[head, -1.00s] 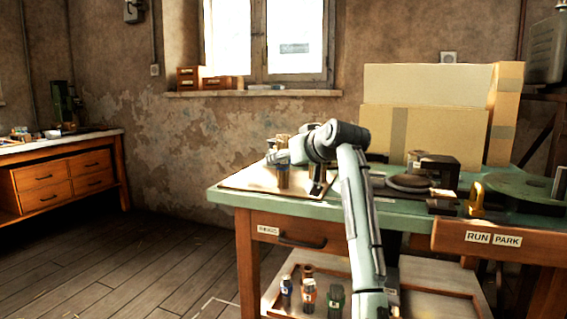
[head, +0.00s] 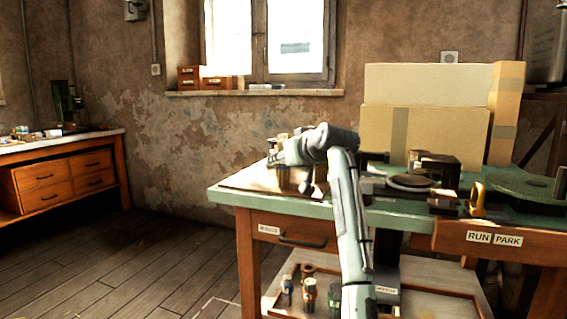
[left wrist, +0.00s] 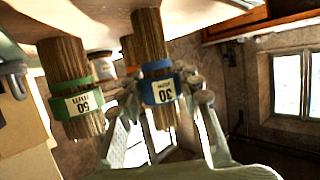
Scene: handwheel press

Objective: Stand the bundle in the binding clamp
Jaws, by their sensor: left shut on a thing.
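My left gripper (head: 285,158) is over the left end of the green bench. In the left wrist view my left gripper (left wrist: 160,112) is shut around a brown stick bundle with a blue band marked 30 mm (left wrist: 158,88). That view is upside down, so the bundle's lower end points to the pale board at the top. I cannot tell whether it touches the board. A second bundle with a green band marked 50 mm (left wrist: 76,100) stands beside it, apart from my fingers. I cannot make out the binding clamp for certain. My right gripper is not in view.
The bench (head: 405,218) also bears a round dark plate (head: 411,182), a dark block (head: 435,166) and a yellow hook-shaped part (head: 477,200). Large cartons (head: 425,135) stand behind.

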